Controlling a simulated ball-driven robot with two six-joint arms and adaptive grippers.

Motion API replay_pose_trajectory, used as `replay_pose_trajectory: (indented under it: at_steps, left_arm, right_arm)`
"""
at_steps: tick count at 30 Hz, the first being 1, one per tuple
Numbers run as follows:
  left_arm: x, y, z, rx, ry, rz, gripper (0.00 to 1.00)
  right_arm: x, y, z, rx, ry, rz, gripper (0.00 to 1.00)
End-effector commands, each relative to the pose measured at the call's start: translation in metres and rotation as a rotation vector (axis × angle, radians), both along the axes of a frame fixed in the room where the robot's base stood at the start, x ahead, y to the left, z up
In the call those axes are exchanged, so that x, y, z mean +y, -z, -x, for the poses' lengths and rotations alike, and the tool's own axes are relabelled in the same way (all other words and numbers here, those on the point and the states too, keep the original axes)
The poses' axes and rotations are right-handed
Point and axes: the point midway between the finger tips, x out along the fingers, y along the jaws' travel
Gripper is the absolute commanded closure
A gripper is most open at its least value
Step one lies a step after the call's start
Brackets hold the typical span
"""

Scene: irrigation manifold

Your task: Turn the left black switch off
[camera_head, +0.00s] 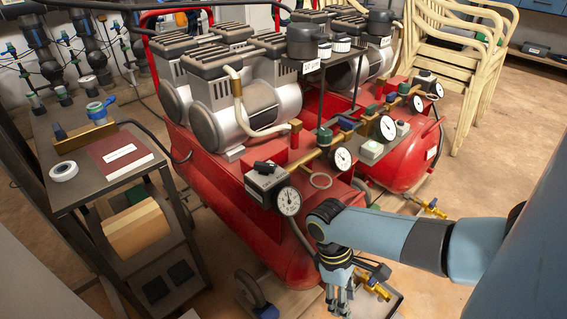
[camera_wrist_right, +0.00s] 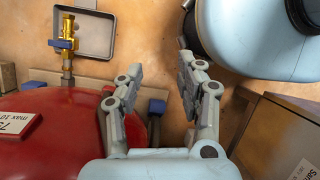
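The left black switch (camera_head: 264,167) sits on top of a small grey box at the end of the left red compressor (camera_head: 220,182), just above a round gauge (camera_head: 288,201). A second black switch (camera_head: 427,75) sits on the right compressor (camera_head: 415,150). My right gripper (camera_head: 339,303) points down in front of the left compressor's tank, below and to the right of the left switch, and apart from it. In the right wrist view its two fingers (camera_wrist_right: 160,68) are spread with nothing between them. The switches are not in the wrist view. My left gripper is not in view.
A brass valve (camera_wrist_right: 67,42) and a grey tray (camera_wrist_right: 97,34) lie low near the tank. A cart (camera_head: 92,183) with tape and a book stands at left. Stacked cream chairs (camera_head: 458,50) stand at the back right. Floor is open at right.

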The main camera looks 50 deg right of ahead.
Motion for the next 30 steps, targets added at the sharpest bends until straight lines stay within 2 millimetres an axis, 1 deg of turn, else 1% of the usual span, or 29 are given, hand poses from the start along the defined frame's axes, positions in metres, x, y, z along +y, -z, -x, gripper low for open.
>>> replay_pose_trajectory:
  at_steps: [1, 2, 3, 5, 6, 9, 12, 13, 15, 16, 19, 20, 23, 27, 30]
  left_arm:
    - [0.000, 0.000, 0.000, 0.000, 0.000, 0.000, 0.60]
    - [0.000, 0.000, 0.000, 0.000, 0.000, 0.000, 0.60]
    - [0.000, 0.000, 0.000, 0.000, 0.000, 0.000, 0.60]
    - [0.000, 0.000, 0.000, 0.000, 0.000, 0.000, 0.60]
    - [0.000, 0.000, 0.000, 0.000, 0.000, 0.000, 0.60]
    - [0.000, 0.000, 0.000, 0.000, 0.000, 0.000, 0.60]
    - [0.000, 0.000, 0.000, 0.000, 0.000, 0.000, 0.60]
    - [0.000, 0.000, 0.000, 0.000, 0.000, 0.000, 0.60]
    - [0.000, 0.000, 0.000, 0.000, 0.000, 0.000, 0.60]
    - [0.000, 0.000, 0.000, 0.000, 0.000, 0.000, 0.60]
    - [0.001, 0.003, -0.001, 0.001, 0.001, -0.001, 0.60]
    - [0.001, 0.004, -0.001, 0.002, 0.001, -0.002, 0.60]
    - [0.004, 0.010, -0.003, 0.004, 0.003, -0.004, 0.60]
    - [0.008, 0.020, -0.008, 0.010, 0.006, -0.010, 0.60]
    - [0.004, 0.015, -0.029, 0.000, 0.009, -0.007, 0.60]
  right_arm:
    - [-0.007, -0.039, -0.051, -0.031, -0.036, -0.021, 0.62]
    - [-0.010, -0.063, -0.074, -0.042, -0.059, -0.037, 0.62]
    - [-0.013, -0.095, -0.103, -0.058, -0.092, -0.053, 0.62]
    - [-0.019, -0.144, -0.141, -0.091, -0.143, -0.067, 0.62]
    - [-0.022, -0.176, -0.164, -0.120, -0.176, -0.069, 0.62]
    - [-0.031, -0.243, -0.208, -0.204, -0.236, -0.053, 0.62]
    - [-0.040, -0.288, -0.244, -0.304, -0.259, -0.019, 0.62]
    - [-0.043, -0.297, -0.251, -0.326, -0.262, -0.008, 0.62]
    - [-0.049, -0.312, -0.265, -0.359, -0.261, 0.008, 0.62]
    - [-0.050, -0.315, -0.268, -0.368, -0.260, 0.012, 0.62]
    - [-0.051, -0.314, -0.273, -0.380, -0.259, 0.015, 0.62]
    - [-0.051, -0.311, -0.274, -0.380, -0.259, 0.015, 0.62]
    - [-0.051, -0.292, -0.273, -0.377, -0.258, 0.015, 0.62]
    - [-0.051, -0.258, -0.272, -0.375, -0.258, 0.014, 0.62]
    - [-0.051, -0.245, -0.273, -0.377, -0.258, 0.015, 0.62]
